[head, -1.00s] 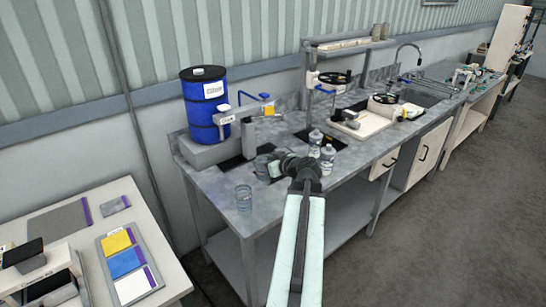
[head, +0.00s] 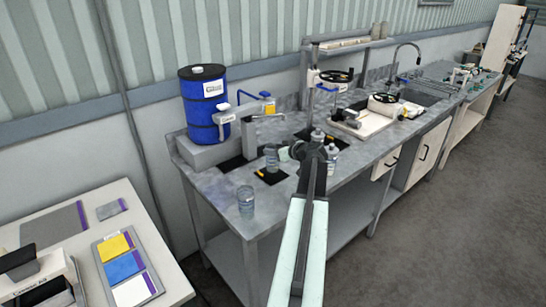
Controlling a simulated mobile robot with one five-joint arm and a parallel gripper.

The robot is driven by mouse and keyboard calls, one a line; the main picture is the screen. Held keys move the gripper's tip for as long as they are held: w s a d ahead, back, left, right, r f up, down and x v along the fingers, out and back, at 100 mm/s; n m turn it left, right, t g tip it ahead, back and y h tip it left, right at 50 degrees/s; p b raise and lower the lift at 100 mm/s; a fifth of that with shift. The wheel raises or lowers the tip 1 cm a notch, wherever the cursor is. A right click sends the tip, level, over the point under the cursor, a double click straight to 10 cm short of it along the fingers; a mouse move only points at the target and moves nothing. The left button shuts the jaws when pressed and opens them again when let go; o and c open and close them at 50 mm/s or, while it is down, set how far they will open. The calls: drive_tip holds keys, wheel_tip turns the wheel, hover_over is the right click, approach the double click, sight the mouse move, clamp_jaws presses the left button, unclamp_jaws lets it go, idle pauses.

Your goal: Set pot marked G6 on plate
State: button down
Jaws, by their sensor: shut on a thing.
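A clear glass pot (head: 271,158) is at the tip of my gripper (head: 281,154), which is shut on it from the right. The pot is upright, over the back part of a small black plate (head: 272,178) on the grey bench. I cannot tell whether its base touches the plate. No G6 mark can be read at this size. A second clear pot (head: 246,203) stands near the bench's front left corner. My arm hides part of the bench.
Two bottles, one (head: 331,158) at the right and one (head: 317,137) behind, stand close to my wrist. A blue drum (head: 204,110) and a dispenser with a tap (head: 250,130) stand at the back left. The bench (head: 222,182) is clear left of the plate.

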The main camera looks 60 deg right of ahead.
wheel_tip(320, 180, down, 3)
drive_tip(key=shift+s+r+b, duration=0.1)
drive_tip(key=shift+r+b, duration=0.1)
drive_tip(key=shift+b, duration=0.35)
drive_tip(key=shift+w+a+r, duration=0.2)
drive_tip(key=shift+w+a, duration=0.1)
drive_tip(key=shift+w, duration=0.05)
drive_tip(key=shift+f, duration=0.1)
drive_tip(key=c, duration=0.6)
unclamp_jaws()
drive_tip(key=shift+s+d, duration=0.1)
drive_tip(key=shift+r+p, duration=0.3)
drive_tip(key=shift+p, duration=0.1)
drive_tip(key=p+v, duration=0.4)
drive_tip(key=v, duration=0.8)
drive_tip(key=shift+s+d+f, duration=0.1)
drive_tip(key=shift+f, duration=0.05)
